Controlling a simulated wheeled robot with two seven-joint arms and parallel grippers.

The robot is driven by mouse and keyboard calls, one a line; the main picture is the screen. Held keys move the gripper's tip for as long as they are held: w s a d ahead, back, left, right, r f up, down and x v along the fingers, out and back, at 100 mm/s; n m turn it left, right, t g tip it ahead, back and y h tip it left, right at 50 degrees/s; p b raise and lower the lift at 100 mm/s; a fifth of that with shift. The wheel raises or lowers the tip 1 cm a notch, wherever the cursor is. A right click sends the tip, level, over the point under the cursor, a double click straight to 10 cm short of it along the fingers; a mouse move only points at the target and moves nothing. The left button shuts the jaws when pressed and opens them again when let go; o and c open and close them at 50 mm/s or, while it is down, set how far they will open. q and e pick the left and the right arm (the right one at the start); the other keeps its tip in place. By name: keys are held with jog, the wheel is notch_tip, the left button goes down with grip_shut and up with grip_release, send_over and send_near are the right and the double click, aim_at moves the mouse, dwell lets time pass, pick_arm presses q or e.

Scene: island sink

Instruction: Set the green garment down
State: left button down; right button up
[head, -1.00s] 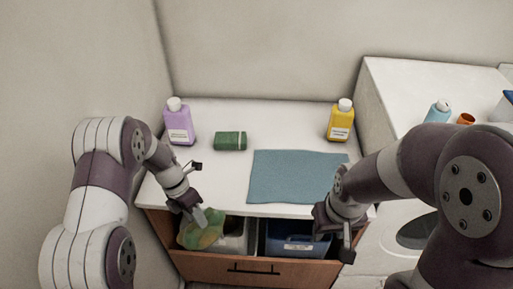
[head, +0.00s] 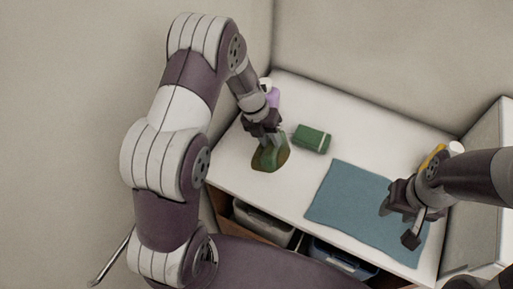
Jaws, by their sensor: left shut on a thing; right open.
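The green garment (head: 270,158), mottled green and brown, is at the left part of the white counter top (head: 300,88). My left gripper (head: 266,140) is shut on it from above. The garment's lower end is at or just above the counter; I cannot tell whether it touches. My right gripper (head: 412,215) is open and empty over the right part of the blue mat (head: 345,200).
A dark green folded bundle (head: 311,138) lies just right of the garment. A purple bottle (head: 273,97) and a yellow bottle (head: 436,158) stand partly hidden behind my arms. Below the front edge, the drawer holds a grey bin (head: 262,222) and a blue bin (head: 340,258).

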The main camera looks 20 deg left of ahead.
pick_arm(q)
jog(key=a+f+p, duration=0.1)
jog(key=a+f, duration=0.1)
jog(key=s+a+f+p, duration=0.1)
jog(key=a+f, duration=0.4)
jog(key=f, duration=0.1)
jog(key=shift+s+a+f+p, duration=0.15)
jog(key=shift+a+p, duration=0.1)
jog(key=shift+p, duration=0.15)
jog(key=shift+w+f, duration=0.2)
jog(key=shift+f, duration=0.05)
pick_arm(e)
jog(key=r, duration=0.3)
jog(key=shift+w+a, duration=0.15)
jog(key=shift+w, duration=0.25)
pick_arm(q)
jog(key=shift+f, duration=0.15)
jog(key=c, duration=0.8)
grip_release()
jog(key=shift+s, duration=0.1)
pick_arm(e)
jog(key=shift+s, duration=0.15)
